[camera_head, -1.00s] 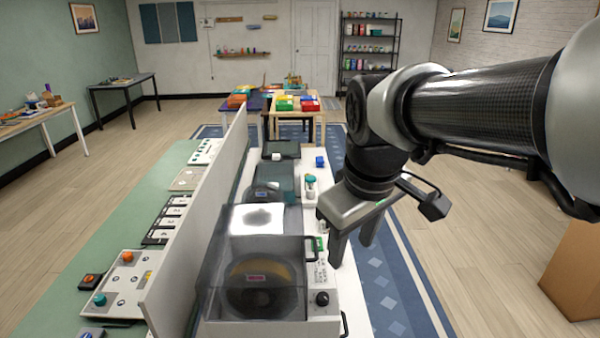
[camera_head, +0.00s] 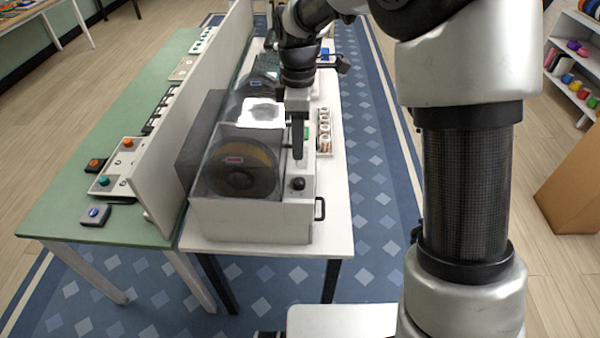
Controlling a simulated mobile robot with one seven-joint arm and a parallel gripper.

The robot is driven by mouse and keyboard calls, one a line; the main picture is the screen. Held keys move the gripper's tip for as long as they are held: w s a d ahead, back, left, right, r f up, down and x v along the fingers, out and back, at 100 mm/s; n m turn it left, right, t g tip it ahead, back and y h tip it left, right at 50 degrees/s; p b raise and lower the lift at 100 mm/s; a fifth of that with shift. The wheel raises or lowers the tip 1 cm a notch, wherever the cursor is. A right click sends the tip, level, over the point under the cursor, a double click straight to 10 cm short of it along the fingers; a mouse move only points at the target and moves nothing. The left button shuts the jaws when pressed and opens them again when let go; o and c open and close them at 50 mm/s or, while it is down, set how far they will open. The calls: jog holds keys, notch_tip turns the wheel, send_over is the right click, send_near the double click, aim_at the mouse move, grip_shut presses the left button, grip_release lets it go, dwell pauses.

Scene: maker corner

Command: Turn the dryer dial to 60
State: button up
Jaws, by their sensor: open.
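The filament dryer (camera_head: 250,219) is a pale box with a see-through dark lid and a spool (camera_head: 232,180) showing inside. It stands at the near end of the white table. Its black dial (camera_head: 298,184) sits at the right of the front. My gripper (camera_head: 298,156) points down just above and behind the dial in the picture, with its fingers nearly in line with each other. It is open, and I see nothing between the fingers. I cannot tell whether it touches the dryer. The dial's markings are too small to read.
A grey upright panel (camera_head: 190,110) runs along the dryer's left, with a green table (camera_head: 70,200) beyond it holding button boxes. A rack of small jars (camera_head: 324,131) stands to the right behind the dryer. A black handle (camera_head: 320,208) is at the dryer's right side.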

aim_at(299, 180)
notch_tip(299, 180, down, 13)
dwell(0.3)
jog(key=c, duration=1)
